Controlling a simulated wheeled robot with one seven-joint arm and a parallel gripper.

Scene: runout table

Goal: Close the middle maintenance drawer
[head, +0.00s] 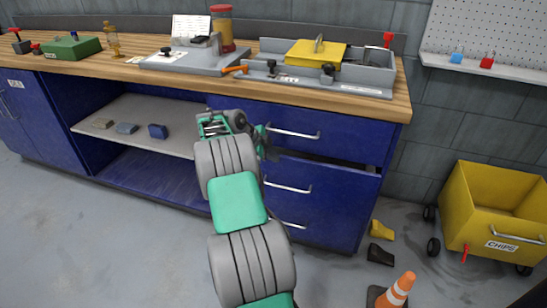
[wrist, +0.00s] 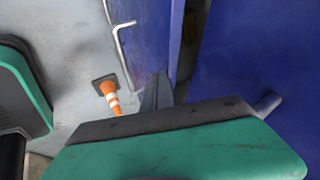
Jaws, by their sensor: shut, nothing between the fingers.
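The middle drawer (head: 325,184) is blue with a silver bar handle (head: 288,186). In the head view it stands slightly out, with a dark gap along its top edge. In the wrist view a blue drawer front (wrist: 150,35) with a bar handle (wrist: 121,42) appears at upper left, beside a gap. My gripper (head: 272,150) is at the left part of the drawer stack, near the middle drawer's top edge. In the wrist view its dark fingers (wrist: 156,93) are shut and empty, near the drawer front. I cannot tell whether they touch it. My arm hides the drawers' left side.
The top drawer (head: 340,133) looks closed. The lower drawer (head: 315,225) is below. An orange cone (head: 398,291), small wedges (head: 381,230) and a yellow chips cart (head: 492,210) stand on the floor at right. An open shelf (head: 140,120) lies left of my arm.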

